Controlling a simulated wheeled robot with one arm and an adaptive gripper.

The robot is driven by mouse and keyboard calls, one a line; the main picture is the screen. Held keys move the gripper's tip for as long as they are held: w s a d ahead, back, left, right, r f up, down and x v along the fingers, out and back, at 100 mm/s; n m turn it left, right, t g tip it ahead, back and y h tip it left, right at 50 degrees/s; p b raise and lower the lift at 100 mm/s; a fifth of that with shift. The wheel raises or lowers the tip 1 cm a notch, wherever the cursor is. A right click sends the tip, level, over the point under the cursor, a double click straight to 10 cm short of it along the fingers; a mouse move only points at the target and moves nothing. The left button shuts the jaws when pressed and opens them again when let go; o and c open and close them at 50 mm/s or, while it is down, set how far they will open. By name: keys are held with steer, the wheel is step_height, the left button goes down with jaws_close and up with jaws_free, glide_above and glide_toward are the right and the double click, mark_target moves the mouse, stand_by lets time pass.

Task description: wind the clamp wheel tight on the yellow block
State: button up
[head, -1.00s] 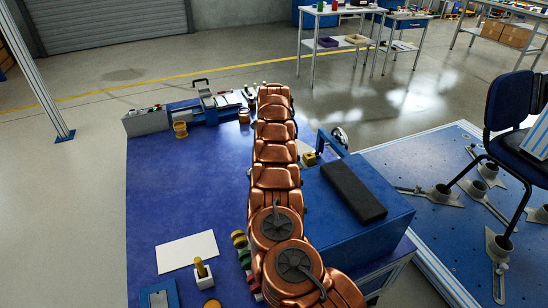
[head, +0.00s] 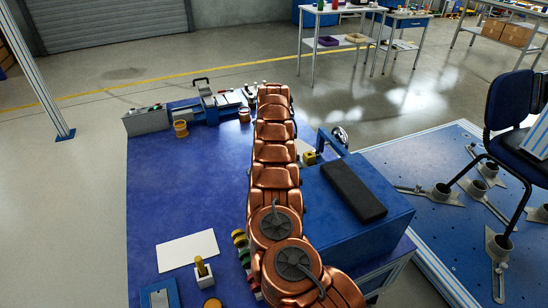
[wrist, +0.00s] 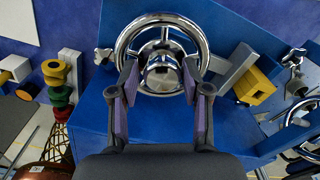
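A chrome handwheel (wrist: 121,48) with spokes and a round hub is at the middle of the wrist view, at a blue housing. My gripper (wrist: 162,72) is open, its purple-padded fingers on either side of the hub. Gaps show beside the hub; I cannot tell whether the fingers touch the rim or spokes. The yellow block (wrist: 253,87) is to the right in the wrist view, by a grey bar; it also shows in the head view (head: 311,158) at a blue frame. A second chrome wheel (wrist: 282,125) is at lower right. My arm hides the gripper in the head view.
A blue box (head: 385,220) with a black pad (head: 353,190) stands right of my arm. Stacked coloured rings (wrist: 60,92), a white holder (head: 203,277) and a white sheet (head: 187,250) are on the blue table. Star knobs (wrist: 293,57) stand near the wheel. The table's middle left is clear.

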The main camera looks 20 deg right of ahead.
steer(key=shift+o, duration=0.9)
steer(key=shift+d, duration=0.1)
step_height(320, 180, up, 12)
stand_by(0.6)
